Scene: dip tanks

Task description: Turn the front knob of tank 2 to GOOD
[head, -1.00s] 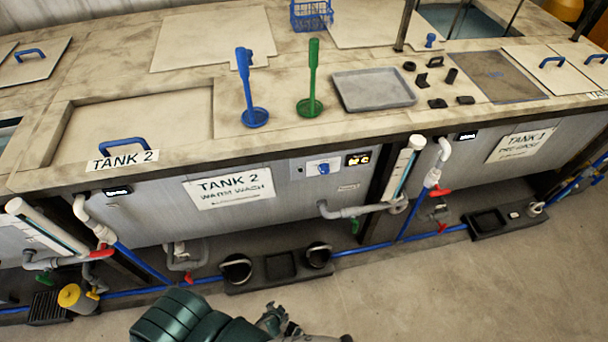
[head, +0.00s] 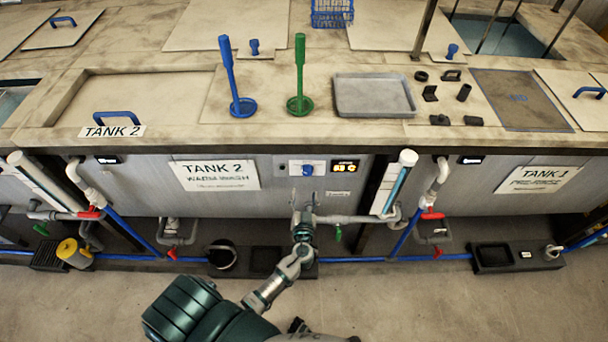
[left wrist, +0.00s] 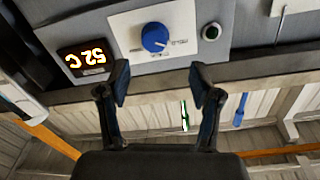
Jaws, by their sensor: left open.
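Tank 2 (head: 140,190) has a grey front with a "TANK 2 WARM WASH" sign (head: 215,175). Its blue front knob (head: 307,169) sits on a white plate beside a lit temperature display (head: 345,167). The knob also shows in the left wrist view (left wrist: 154,37), with a small pale mark towards its right side; the plate's labels are too small to read. My left gripper (head: 304,197) is just below the knob in the head view. In the left wrist view its two fingers (left wrist: 160,76) are apart with nothing between them, and the knob lies beyond the tips, untouched.
A grey pipe (head: 350,219) and a white upright tube (head: 398,180) stand right of the gripper. The tank's top edge overhangs the front panel. A round button (left wrist: 211,31) sits beside the knob plate. Blue pipes and a black floor tray (head: 263,262) run below.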

